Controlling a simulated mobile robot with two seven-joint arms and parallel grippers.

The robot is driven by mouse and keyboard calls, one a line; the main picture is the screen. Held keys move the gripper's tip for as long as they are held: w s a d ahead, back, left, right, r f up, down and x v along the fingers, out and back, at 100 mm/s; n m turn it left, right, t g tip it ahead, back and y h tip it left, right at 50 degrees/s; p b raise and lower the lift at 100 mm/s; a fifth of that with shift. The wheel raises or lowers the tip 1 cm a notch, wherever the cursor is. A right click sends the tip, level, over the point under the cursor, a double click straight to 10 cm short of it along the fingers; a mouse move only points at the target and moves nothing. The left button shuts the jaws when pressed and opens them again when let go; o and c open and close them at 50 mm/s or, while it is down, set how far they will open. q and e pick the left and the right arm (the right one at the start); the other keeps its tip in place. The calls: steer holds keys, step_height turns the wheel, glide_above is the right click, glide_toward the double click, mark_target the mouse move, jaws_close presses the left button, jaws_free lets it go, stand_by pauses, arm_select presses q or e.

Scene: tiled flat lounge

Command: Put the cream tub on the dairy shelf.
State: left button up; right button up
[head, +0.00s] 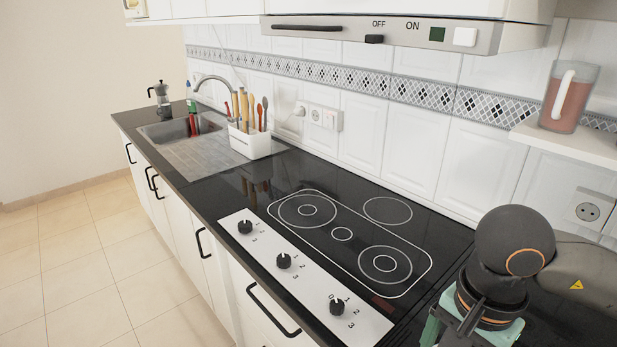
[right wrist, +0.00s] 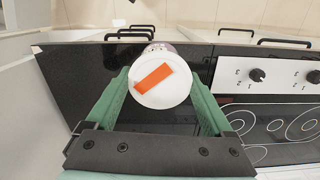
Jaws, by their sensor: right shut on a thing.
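The cream tub appears to be the round white-topped container (right wrist: 172,92) with an orange stripe in the right wrist view. It sits between the green fingers of my right gripper (right wrist: 160,80), which is shut on it. Its sides are mostly hidden behind its top. In the head view my right arm is at the lower right, beside the hob; its gripper is cut off by the bottom edge and the tub does not show. My left gripper is in neither view. I cannot make out a shelf marked for dairy.
A black hob (head: 340,236) with knobs is left of my right arm. A white utensil holder (head: 249,142) stands by the sink (head: 185,130), a moka pot (head: 160,97) farther back. A jug (head: 569,97) stands on a white wall shelf (head: 540,136). A range hood (head: 480,38) overhangs the hob.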

steer(key=w+f+n+p, duration=0.1)
steer(key=w+f+n, duration=0.3)
steer(key=n, duration=0.6)
steer(key=shift+w+d+n, duration=0.35)
steer(key=shift+w+n, duration=0.05)
steer(key=shift+w, duration=0.05)
steer(key=shift+f, duration=0.15)
